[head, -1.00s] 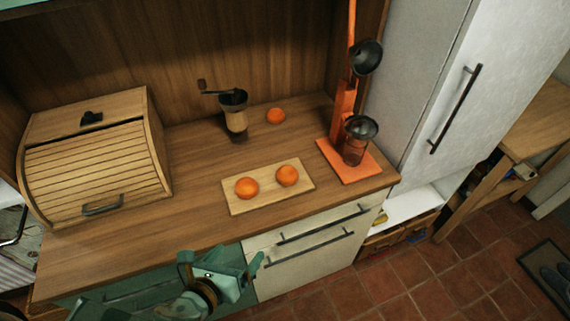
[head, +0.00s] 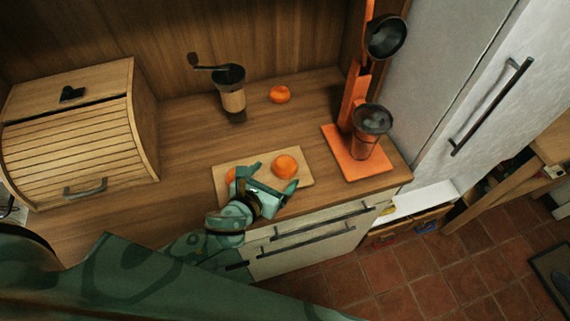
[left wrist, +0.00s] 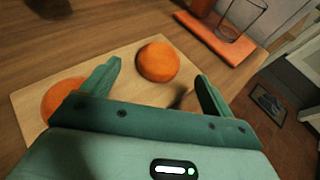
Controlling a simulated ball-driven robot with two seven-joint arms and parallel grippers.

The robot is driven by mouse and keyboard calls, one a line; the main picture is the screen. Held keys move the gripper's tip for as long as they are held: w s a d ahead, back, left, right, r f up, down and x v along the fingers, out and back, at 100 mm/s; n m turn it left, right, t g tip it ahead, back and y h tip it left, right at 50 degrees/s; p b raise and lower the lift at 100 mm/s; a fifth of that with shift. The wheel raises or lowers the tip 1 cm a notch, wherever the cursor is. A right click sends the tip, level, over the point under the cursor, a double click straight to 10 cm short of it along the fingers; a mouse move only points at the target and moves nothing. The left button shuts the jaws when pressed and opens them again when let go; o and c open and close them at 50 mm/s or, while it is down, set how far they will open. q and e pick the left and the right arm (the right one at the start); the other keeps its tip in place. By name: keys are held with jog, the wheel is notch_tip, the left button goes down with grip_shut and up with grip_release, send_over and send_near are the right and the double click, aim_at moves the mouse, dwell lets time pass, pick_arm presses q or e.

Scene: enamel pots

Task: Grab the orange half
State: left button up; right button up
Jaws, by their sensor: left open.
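Two orange pieces lie on a light wooden cutting board (head: 306,158). The right orange half (head: 285,166) is in plain sight, and in the left wrist view the same orange (left wrist: 158,62) sits just beyond and between the open fingers. The left orange half (head: 231,174) is partly hidden by my gripper; it also shows in the left wrist view (left wrist: 62,98), beside the left finger. My left gripper (head: 272,178) is open and empty over the front of the board, apart from both oranges. My right gripper is not in view.
An orange lever juicer (head: 352,110) with a glass stands at the right of the counter. A coffee grinder (head: 233,100) and another orange (head: 279,94) are behind the board. A wooden bread box (head: 70,145) is at left. A fridge (head: 460,70) stands right.

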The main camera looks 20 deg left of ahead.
aim_at(279, 171)
pick_arm(q)
jog(key=shift+w+d+f, duration=0.1)
jog(key=shift+w+f, duration=0.05)
jog(key=shift+w, duration=0.15)
jog(key=b+x, duration=0.1)
jog(key=x, duration=0.3)
jog(key=shift+f, duration=0.15)
jog(key=shift+w, duration=0.25)
jog(key=c, duration=1.1)
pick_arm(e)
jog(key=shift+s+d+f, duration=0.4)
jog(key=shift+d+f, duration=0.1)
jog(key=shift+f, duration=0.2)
